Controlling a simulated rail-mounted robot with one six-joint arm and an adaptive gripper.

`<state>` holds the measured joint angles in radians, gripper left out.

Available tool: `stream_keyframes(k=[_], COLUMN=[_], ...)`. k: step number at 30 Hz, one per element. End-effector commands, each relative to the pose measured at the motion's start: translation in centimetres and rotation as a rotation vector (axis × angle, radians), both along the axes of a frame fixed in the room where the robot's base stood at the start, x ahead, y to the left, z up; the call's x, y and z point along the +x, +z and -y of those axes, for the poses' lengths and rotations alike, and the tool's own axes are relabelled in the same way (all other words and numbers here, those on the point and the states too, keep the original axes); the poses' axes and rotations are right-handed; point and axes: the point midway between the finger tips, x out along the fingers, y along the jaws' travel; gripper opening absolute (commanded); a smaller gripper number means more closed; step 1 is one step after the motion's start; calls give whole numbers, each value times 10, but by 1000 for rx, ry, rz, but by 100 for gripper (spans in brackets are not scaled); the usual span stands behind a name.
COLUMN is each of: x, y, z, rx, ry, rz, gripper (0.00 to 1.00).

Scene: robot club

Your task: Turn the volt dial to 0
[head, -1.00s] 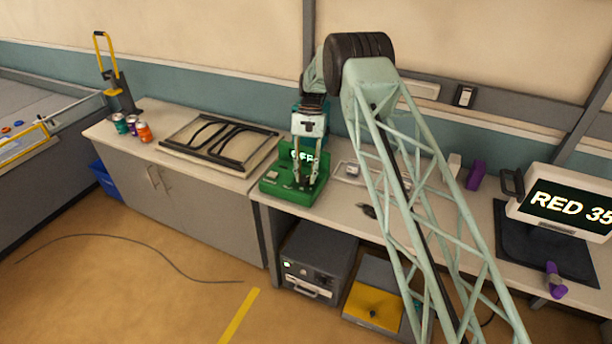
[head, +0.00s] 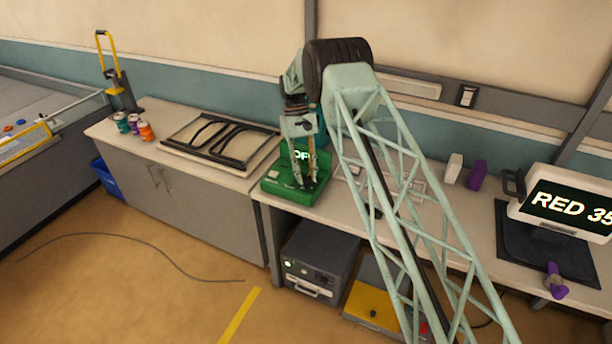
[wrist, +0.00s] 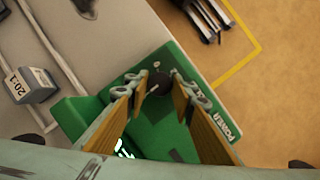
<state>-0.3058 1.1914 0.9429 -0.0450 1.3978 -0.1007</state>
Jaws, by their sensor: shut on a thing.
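A green power unit (head: 284,190) stands on the bench, with a lit display (head: 301,155) that seems to begin with "OF"; the rest is hidden by a finger. In the wrist view the green unit (wrist: 150,140) has "POWER" printed on it. A dark round knob (wrist: 158,80), probably the volt dial, sits between my fingertips. My gripper (head: 305,182) reaches down to the unit's front, and its fingers are shut on the knob. In the wrist view the gripper (wrist: 160,84) shows tan pads on both sides of it. The dial's setting cannot be read.
Several cans (head: 134,124) and a dark-framed panel (head: 222,143) lie to the left on the bench. A white block (head: 453,168) and a purple block (head: 477,175) stand at the right, near a screen reading "RED 35" (head: 570,203). A grey box (head: 315,262) sits below.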

Motion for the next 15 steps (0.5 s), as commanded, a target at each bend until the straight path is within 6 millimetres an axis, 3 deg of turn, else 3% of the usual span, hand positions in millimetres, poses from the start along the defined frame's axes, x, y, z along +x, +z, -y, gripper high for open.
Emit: stream_keyframes(k=[7,8,9,12,15], x=[-1,-1,-1,-1,0], y=[-1,-1,-1,-1,-1], z=[0,0,0,0,0], rx=[-1,-1,-1,-1,-1], ry=[0,0,0,-1,-1], rz=[-2,-2,-2,-1,-1], gripper=[12,23,27,36,36])
